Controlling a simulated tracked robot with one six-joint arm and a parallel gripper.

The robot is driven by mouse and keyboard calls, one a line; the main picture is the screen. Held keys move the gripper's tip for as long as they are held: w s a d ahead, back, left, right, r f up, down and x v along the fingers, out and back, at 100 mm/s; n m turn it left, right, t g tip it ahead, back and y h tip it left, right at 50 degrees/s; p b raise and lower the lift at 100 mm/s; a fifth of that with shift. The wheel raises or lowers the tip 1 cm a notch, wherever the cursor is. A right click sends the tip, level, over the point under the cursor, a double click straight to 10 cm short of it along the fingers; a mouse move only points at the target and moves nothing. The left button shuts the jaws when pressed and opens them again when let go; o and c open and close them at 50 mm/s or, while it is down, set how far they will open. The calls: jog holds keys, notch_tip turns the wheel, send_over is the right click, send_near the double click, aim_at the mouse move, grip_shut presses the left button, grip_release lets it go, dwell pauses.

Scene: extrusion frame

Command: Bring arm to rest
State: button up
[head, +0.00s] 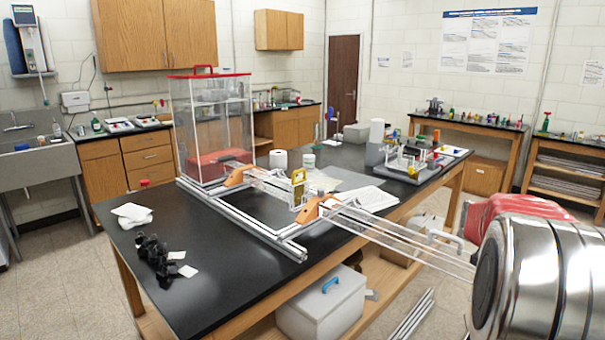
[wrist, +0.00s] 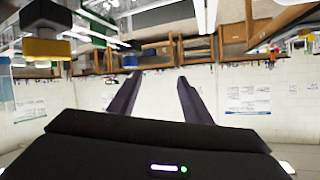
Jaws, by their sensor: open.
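My gripper (wrist: 159,78) shows in the wrist view, where the room appears upside down. Its two dark fingers are apart, with nothing between them. Past the fingers are the pale wall and wooden cabinets. I cannot pick out my gripper in the head view. The aluminium extrusion frame (head: 245,222) lies on the black-topped bench (head: 205,268), with orange corner brackets (head: 311,210) and long rails reaching out past the bench's right edge.
A clear box with a red lid (head: 212,120) stands at the bench's back left. Black clamp-like parts (head: 155,258) lie at the front left. A yellow-and-black block (wrist: 48,48) is close at the wrist view's upper left. A white cooler (head: 320,305) sits below the bench.

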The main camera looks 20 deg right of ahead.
jog(key=w+a+f+n+t+y, duration=0.1)
jog(key=w+a+n+t+y, duration=0.1)
jog(key=w+a+t, duration=0.3)
jog(key=w+a+f+n+t+y, duration=0.25)
jog(key=w+a, duration=0.25)
jog(key=a, duration=0.3)
jog(key=a+f+n+y, duration=0.2)
jog(key=a+n+y, duration=0.35)
jog(key=a, duration=1.25)
jog(key=s+a+f+n+g+y, duration=0.1)
jog(key=s+a+n, duration=0.3)
jog(key=s+a, duration=0.6)
jog(key=s+a+f+n+g+y, duration=0.2)
jog(key=s+a+n, duration=0.3)
jog(key=s+a, duration=0.5)
jog(key=a, duration=0.6)
jog(key=shift+s+a+g, duration=0.35)
jog(key=shift+s+a, duration=0.05)
